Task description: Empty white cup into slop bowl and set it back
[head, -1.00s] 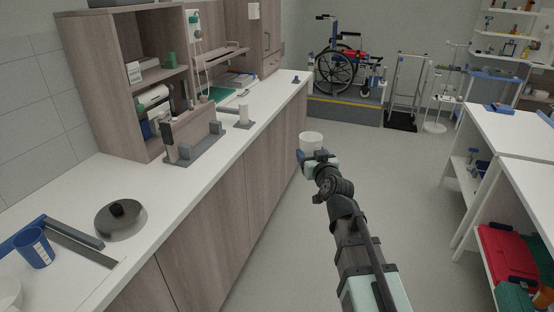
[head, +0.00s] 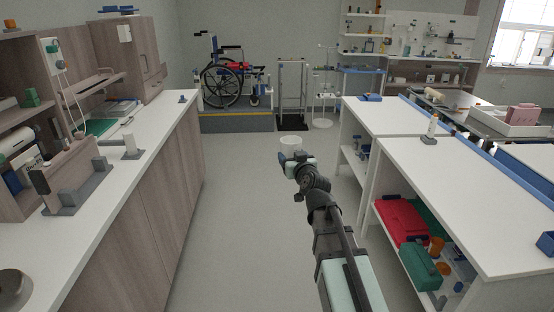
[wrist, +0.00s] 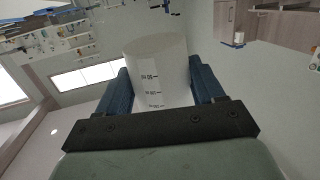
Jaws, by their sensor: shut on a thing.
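The white cup (head: 291,143) is in my gripper (head: 293,157), held out over the open floor between the left counter and the right benches. In the wrist view the white cup (wrist: 158,75) stands between the two blue fingers of my gripper (wrist: 160,92), with dark scale marks on its side. The fingers are shut on it. In the head view it looks about upright. Its contents are hidden.
A white counter (head: 150,140) with a grey bracket (head: 75,195) runs along the left. White benches (head: 450,165) stand at the right, with a red case (head: 402,220) on a lower shelf. A wheelchair (head: 222,80) is on a platform behind. The floor between is clear.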

